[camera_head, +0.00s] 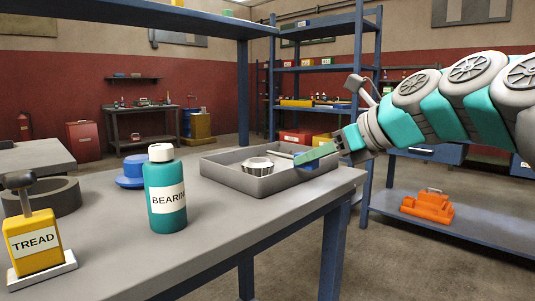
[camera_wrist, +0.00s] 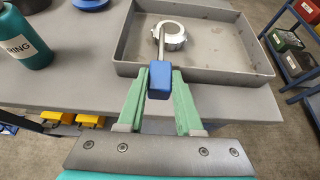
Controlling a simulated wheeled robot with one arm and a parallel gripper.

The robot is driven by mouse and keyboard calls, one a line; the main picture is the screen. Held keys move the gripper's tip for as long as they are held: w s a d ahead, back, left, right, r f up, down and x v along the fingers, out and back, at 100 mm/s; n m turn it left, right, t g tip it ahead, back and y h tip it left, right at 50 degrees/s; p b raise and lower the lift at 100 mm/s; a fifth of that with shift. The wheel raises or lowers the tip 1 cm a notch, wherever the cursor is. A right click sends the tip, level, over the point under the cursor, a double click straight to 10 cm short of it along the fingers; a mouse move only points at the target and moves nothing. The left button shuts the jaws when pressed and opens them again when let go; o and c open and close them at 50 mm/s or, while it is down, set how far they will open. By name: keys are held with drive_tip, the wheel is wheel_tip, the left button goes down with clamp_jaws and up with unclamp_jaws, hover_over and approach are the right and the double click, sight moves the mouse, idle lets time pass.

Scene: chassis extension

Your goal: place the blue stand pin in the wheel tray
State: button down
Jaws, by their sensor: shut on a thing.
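The blue stand pin has a blue block head (camera_wrist: 159,81) and a thin metal shaft. My gripper (camera_wrist: 160,88) is shut on the blue head, one green finger on each side. In the head view my gripper (camera_head: 312,154) reaches in from the right over the right part of the grey wheel tray (camera_head: 252,187). In the wrist view the pin's head overlaps the near wall of the tray (camera_wrist: 215,76), and the shaft points inward.
A teal BEARING bottle (camera_head: 166,190) stands left of the tray, with a blue round part (camera_head: 130,172) behind it. A yellow TREAD block (camera_head: 34,243) and a dark ring (camera_head: 55,197) are further left. The tray sits near the table's right end.

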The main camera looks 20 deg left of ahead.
drive_tip(key=w+a, duration=0.2)
drive_tip(key=w, duration=0.2)
drive_tip(key=w+a+f, duration=0.1)
drive_tip(key=w+a, duration=0.1)
drive_tip(key=w, duration=0.3)
drive_tip(key=w+a, duration=0.3)
drive_tip(key=w, duration=0.1)
drive_tip(key=shift+w+f, duration=0.2)
drive_tip(key=shift+w, duration=0.1)
drive_tip(key=shift+w+a+f+b, duration=0.1)
drive_tip(key=shift+f+b, duration=1.15)
drive_tip(key=shift+f, duration=0.65)
drive_tip(key=shift+r, duration=0.1)
drive_tip(key=c, duration=0.6)
unclamp_jaws()
drive_tip(key=shift+r, duration=0.1)
drive_tip(key=p+v, duration=0.2)
drive_tip(key=v, duration=1)
